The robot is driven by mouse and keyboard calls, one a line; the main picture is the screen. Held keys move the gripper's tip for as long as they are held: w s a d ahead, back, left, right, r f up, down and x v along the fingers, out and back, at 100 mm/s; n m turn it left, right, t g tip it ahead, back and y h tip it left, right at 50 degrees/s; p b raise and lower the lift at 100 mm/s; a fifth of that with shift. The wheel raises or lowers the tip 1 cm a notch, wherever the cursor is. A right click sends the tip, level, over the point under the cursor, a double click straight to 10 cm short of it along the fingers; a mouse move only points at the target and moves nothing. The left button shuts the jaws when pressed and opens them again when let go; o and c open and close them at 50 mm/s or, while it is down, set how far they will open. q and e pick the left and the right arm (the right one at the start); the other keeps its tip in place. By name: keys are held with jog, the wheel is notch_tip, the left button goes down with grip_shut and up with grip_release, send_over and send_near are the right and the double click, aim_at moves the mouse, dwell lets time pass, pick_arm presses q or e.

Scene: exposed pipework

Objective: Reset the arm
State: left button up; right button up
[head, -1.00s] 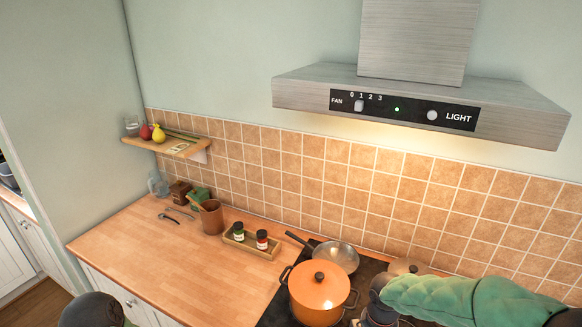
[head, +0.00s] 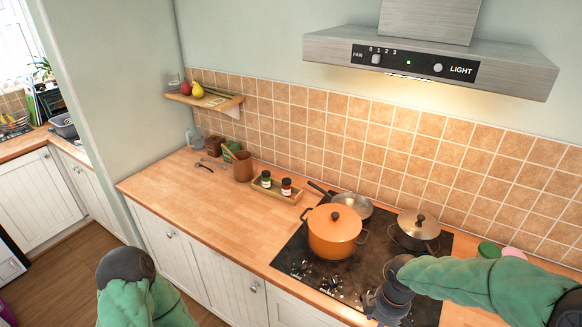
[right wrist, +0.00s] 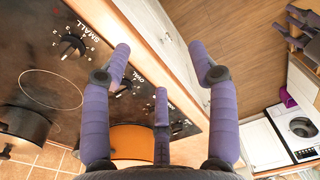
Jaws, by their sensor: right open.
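My right arm, in a green sleeve, comes in from the right in the head view. Its gripper (head: 388,308) hangs low over the front of the hob. In the right wrist view the gripper's purple fingers (right wrist: 165,70) are spread apart with nothing between them. They are over the hob's front edge and knobs. My left arm (head: 135,285) shows only as a dark joint and green sleeve at the bottom left. The left gripper is out of the picture.
An orange pot (head: 336,233), a pan (head: 351,206) and a lidded pot (head: 414,231) stand on the black hob (head: 300,262). The range hood (head: 420,68) is above, with a glow beneath. The wooden counter (head: 185,195) is mostly clear at its front left.

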jog(key=s+a+f+m+y+b, duration=0.1)
jog(key=s+a+f+m+b, duration=0.1)
jog(key=f, duration=0.8)
jog(key=s+a+f+m+y+b, duration=0.1)
jog(key=s+a+f+m, duration=0.4)
jog(key=f, duration=0.5)
jog(key=s+a+f+m+y+b, duration=0.1)
jog(key=s+a+f+m+b, duration=0.2)
jog(key=a+f+m, duration=0.3)
notch_tip(320, 180, down, 4)
jog(key=shift+s+f+m, duration=0.1)
jog(key=shift+s+m, duration=0.2)
jog(key=shift+s, duration=0.45)
jog(key=shift+a, duration=0.1)
